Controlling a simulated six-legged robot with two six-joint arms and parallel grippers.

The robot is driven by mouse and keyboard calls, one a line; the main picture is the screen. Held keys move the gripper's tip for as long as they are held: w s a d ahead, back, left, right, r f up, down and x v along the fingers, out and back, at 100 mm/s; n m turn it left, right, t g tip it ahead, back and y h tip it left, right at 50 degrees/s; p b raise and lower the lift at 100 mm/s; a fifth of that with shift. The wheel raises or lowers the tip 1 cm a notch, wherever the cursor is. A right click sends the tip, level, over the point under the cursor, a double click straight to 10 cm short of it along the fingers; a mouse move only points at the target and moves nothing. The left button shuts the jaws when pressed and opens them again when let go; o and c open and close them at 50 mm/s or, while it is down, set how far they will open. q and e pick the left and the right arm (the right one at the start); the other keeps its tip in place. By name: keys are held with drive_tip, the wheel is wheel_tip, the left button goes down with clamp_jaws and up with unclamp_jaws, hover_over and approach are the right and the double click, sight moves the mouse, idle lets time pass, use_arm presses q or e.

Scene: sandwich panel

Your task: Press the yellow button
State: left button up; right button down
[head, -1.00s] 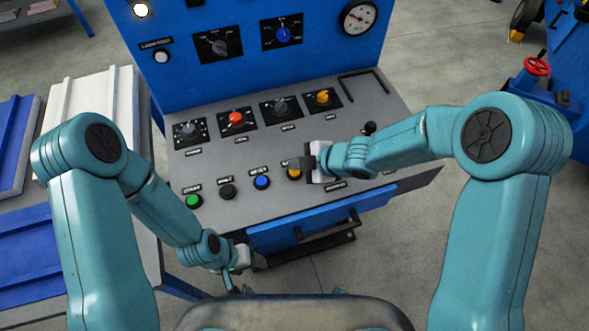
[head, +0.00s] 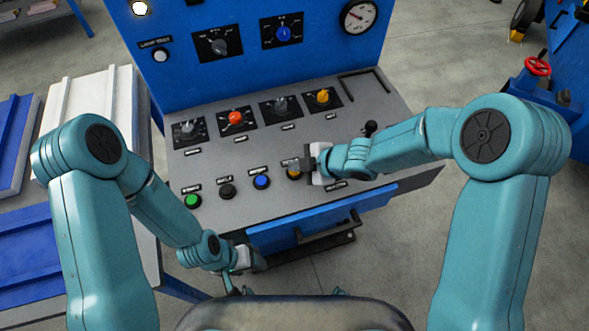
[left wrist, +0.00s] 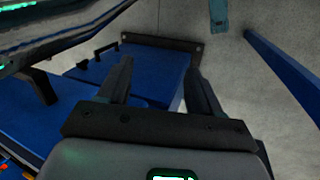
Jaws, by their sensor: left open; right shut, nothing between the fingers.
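The yellow button (head: 293,174) is on the sloped grey panel (head: 228,170) in the head view, at the right end of a row of buttons. It is mostly hidden by my right gripper (head: 301,165), which is shut and empty. The fingers are over or at the button; I cannot tell whether they touch it. My left gripper (head: 258,262) is low in front of the console's front edge, away from the buttons. In the left wrist view its two fingers (left wrist: 158,85) are apart with nothing between them.
Green (head: 193,201), black (head: 227,191) and blue (head: 261,181) buttons lie left of the yellow one. Several knobs, including a red one (head: 236,118) and a yellow one (head: 323,97), sit behind. A black-handled drawer (head: 325,235) is below the panel front. A small black-topped lever (head: 371,127) stands right.

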sight(298, 173)
drive_tip(key=shift+f+b, duration=0.4)
drive_tip(key=shift+f, duration=0.05)
idle(0.4)
drive_tip(key=shift+r, duration=0.1)
drive_tip(key=shift+r+p, duration=0.75)
drive_tip(key=shift+p, duration=0.15)
drive_tip(key=shift+r, duration=0.1)
wheel_tip(298, 173, up, 5)
drive_tip(key=p, duration=0.5)
idle(0.6)
